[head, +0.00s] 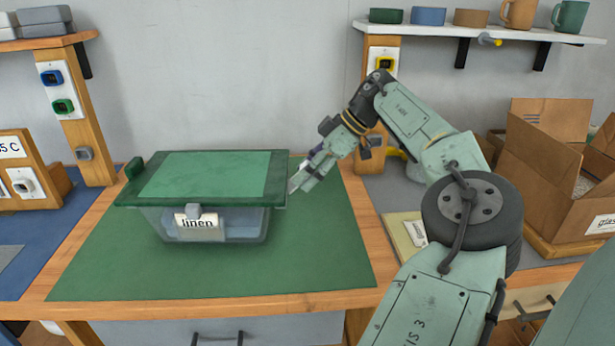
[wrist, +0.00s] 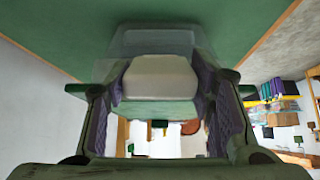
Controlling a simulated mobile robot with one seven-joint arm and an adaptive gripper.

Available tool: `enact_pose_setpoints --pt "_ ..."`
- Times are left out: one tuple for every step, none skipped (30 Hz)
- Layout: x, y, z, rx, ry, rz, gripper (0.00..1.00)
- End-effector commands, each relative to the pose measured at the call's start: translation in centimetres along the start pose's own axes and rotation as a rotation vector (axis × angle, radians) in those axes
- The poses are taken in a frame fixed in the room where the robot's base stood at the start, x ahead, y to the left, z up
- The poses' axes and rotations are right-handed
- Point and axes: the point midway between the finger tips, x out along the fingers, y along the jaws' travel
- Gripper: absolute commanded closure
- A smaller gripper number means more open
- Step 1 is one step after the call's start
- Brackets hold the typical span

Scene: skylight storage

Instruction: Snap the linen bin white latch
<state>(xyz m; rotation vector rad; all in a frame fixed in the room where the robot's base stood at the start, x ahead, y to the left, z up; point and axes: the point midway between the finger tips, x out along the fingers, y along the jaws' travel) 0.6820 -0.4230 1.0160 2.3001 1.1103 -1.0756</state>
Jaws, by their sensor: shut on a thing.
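The linen bin (head: 260,229) is a clear box with a green lid (head: 205,174) on top, standing on the green mat. A label reading "linen" (head: 197,228) is on its front. A grey latch (head: 194,211) sits at the front middle and a green latch (head: 134,168) at the left end. My gripper (head: 294,186) is at the bin's right end, beside the lid's edge. In the wrist view its two purple-padded fingers (wrist: 160,92) are shut on a pale block, the white latch (wrist: 160,76). In the head view my fingers hide this latch.
The green mat (head: 200,280) is clear in front of the bin. A wooden post (head: 378,100) stands behind my wrist. Open cardboard boxes (head: 550,150) are at the right. A shelf with cups (head: 480,33) is above. A blue mat (head: 30,240) lies at the left.

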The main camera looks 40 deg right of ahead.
Motion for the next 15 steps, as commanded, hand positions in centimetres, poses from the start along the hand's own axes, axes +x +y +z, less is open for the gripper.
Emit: enact_pose_setpoints --pt "0.12 0.17 -0.24 -0.002 -0.021 -0.004 1.00" --pt "0.13 0.28 -0.30 -0.002 -0.031 -0.003 1.00" --pt "0.16 0.41 -0.40 -0.001 -0.044 -0.003 1.00" --pt "0.21 0.50 -0.48 -0.001 -0.053 -0.003 1.00" --pt "0.24 0.57 -0.53 -0.001 -0.062 -0.004 1.00" --pt "0.26 0.65 -0.60 0.000 -0.072 -0.004 1.00" --pt "0.26 0.70 -0.65 0.000 -0.078 -0.004 1.00" --pt "0.27 0.75 -0.69 0.000 -0.084 -0.004 1.00" --pt "0.28 0.80 -0.73 -0.001 -0.091 -0.003 1.00" --pt "0.28 0.84 -0.76 -0.001 -0.095 -0.003 1.00" --pt "0.29 0.87 -0.77 -0.001 -0.098 -0.003 1.00" --pt "0.29 0.90 -0.79 -0.001 -0.101 -0.003 1.00" --pt "0.29 0.91 -0.80 0.000 -0.103 -0.003 1.00" --pt "0.29 0.92 -0.80 0.000 -0.104 -0.003 1.00" --pt "0.29 0.93 -0.80 0.000 -0.104 -0.002 1.00"
